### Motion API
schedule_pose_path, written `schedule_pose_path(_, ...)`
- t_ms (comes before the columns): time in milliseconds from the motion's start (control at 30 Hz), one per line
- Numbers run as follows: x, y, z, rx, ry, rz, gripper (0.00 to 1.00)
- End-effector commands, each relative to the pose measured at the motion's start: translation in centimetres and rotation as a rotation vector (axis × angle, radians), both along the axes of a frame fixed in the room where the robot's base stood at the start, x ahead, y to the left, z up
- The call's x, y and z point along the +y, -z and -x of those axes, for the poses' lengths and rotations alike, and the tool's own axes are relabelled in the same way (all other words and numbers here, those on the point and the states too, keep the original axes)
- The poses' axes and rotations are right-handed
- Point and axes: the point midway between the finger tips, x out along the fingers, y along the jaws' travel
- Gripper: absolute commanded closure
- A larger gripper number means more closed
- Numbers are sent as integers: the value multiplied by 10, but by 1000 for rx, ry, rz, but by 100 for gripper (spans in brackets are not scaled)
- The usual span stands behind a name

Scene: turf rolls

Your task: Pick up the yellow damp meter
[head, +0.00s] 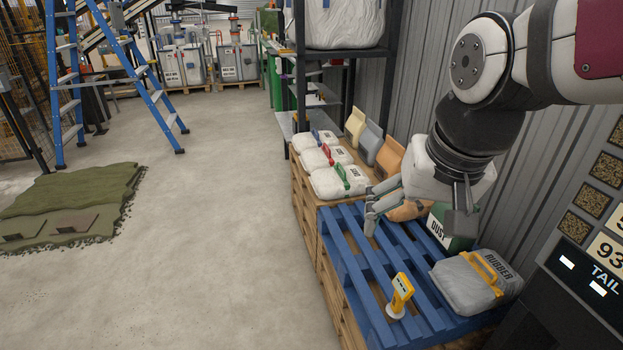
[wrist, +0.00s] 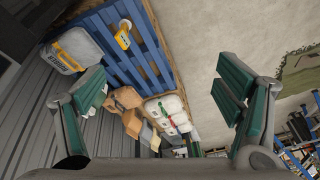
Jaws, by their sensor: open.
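The yellow damp meter (head: 400,293) stands upright on the front part of the blue pallet (head: 345,259), with a white round base under it. It also shows in the wrist view (wrist: 124,38), near the top and between the two fingers' sides. My gripper (head: 375,208) is open and empty above the far part of the pallet, behind the meter and apart from it. In the wrist view my gripper's fingers (wrist: 162,92) are spread wide with nothing between their pads.
A grey rubber bag (head: 466,285) with a yellow handle lies right of the meter. A green dust container (head: 447,228) stands behind it. White bags (head: 340,181) with coloured handles lie farther back. A dark panel stands at the right.

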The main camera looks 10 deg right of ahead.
Motion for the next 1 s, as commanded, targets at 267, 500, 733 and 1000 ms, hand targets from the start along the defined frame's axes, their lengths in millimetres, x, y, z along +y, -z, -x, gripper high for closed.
schedule_pose_path(267,-54,100,-101,111,411,-108,15)
schedule_pose_path(500,-112,207,-163,192,767,-168,15)
schedule_pose_path(733,-162,305,-192,248,1051,-197,15)
schedule_pose_path(1000,-184,355,-198,270,1184,-205,15)
